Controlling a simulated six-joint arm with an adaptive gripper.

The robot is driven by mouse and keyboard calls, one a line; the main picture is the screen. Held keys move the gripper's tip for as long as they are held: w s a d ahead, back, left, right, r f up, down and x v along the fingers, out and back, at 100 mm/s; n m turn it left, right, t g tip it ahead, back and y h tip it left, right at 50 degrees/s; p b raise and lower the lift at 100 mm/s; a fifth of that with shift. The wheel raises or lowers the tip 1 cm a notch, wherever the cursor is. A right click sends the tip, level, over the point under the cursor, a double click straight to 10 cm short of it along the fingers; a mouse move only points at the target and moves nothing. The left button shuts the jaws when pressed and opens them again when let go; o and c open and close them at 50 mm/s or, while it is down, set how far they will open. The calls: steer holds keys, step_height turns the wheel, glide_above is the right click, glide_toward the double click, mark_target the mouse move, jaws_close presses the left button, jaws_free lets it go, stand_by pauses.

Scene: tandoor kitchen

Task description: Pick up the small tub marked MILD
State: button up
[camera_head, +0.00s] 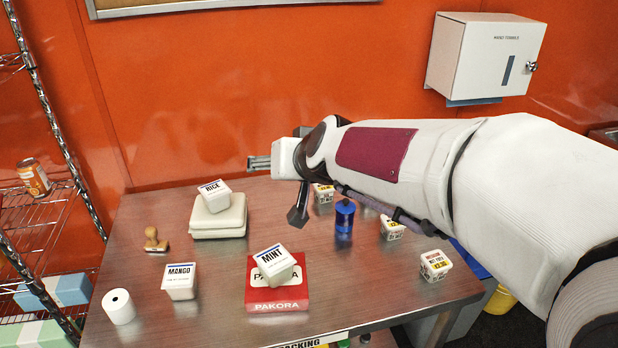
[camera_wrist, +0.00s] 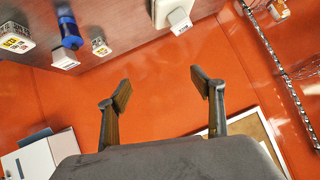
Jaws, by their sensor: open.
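I cannot read the word MILD on any tub. My gripper (camera_head: 276,190) is open and empty, above the back of the table. In the wrist view my gripper's fingers (camera_wrist: 163,84) are spread before the orange wall.
The tub marked RICE (camera_head: 213,196) rests on a pale box (camera_head: 218,222). The tub marked MINT (camera_head: 274,264) sits tilted on a red PAKORA box (camera_head: 277,297). The tub marked MANGO (camera_head: 180,283), white roll (camera_head: 118,306), wooden stamp (camera_head: 155,240) and blue canister (camera_head: 344,217) stand apart.

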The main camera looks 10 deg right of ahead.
mark_target(320, 186)
steer(key=w+d+f+m+t+h, duration=0.1)
steer(key=w+d+f+m+h, duration=0.15)
steer(key=w, duration=0.65)
steer(key=w+d+f+m+t+h, duration=0.15)
steer(key=w+f, duration=0.25)
steer(key=w, duration=0.5)
steer(key=w+d+f+m+g+h, duration=0.1)
steer(key=d+f+h, duration=0.1)
steer(key=f, duration=0.3)
steer(key=w+d+f+m+g+h, duration=0.1)
steer(key=w+d+f+h, duration=0.1)
steer(key=f, duration=0.4)
steer(key=w+d+f+m+g+h, duration=0.1)
steer(key=d+f+h, duration=0.1)
steer(key=f, duration=0.4)
steer(key=shift+w+d+h, duration=0.25)
steer(key=shift+d+h, duration=0.15)
steer(key=shift+d, duration=0.25)
steer(key=shift+s+d+f, duration=0.1)
steer(key=shift+d+f, duration=0.1)
steer(key=shift+f, duration=0.2)
steer(key=shift+x, duration=1.3)
